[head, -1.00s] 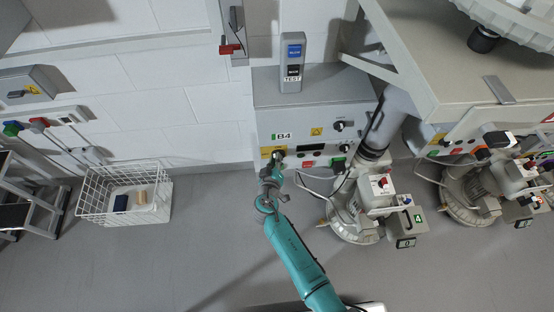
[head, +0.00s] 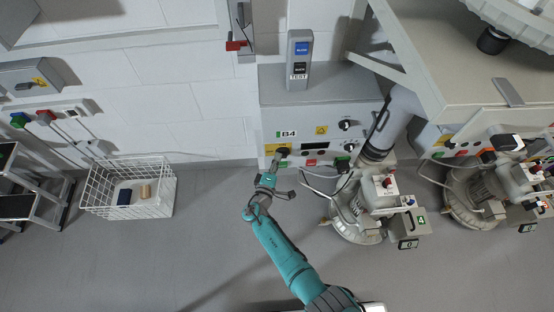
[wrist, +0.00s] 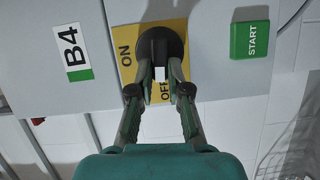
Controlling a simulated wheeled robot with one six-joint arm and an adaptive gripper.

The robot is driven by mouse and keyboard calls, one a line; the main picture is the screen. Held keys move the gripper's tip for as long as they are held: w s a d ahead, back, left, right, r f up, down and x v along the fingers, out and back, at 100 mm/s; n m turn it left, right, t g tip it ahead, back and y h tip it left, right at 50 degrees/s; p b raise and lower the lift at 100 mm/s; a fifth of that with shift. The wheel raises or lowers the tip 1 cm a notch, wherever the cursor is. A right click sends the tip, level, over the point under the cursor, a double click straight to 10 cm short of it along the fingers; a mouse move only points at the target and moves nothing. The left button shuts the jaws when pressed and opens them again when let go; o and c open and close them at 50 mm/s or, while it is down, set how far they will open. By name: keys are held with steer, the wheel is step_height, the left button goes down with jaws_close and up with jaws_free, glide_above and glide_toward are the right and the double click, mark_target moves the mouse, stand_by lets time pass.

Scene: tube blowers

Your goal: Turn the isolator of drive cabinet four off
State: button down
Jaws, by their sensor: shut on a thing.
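Drive cabinet four, the grey box (head: 320,88) marked B4 (head: 288,134), stands against the wall in the head view. Its isolator is a black rotary handle (wrist: 160,40) on a yellow plate (wrist: 124,70) with ON and OFF printed on it. My gripper (wrist: 160,78) is shut on the handle, one finger on each side of its bar. The handle's white-marked end points at the OFF lettering, which the fingers partly cover; ON is off to the left side. In the head view my gripper (head: 278,160) reaches up to the cabinet front and hides part of the isolator.
A green START button (wrist: 250,39) is beside the isolator. Black knobs (head: 345,125) and a red button (head: 310,162) share the panel. A blower (head: 365,205) with hoses stands close on the right. A white wire basket (head: 128,190) is on the left; the floor between is clear.

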steer(key=shift+w+n, duration=0.15)
steer(key=shift+n, duration=0.35)
steer(key=shift+h, duration=0.3)
steer(key=c, duration=1.1)
jaws_free()
steer(key=shift+d, duration=0.1)
steer(key=shift+f, duration=0.1)
steer(key=v, duration=1.2)
steer(key=shift+d+f, duration=0.1)
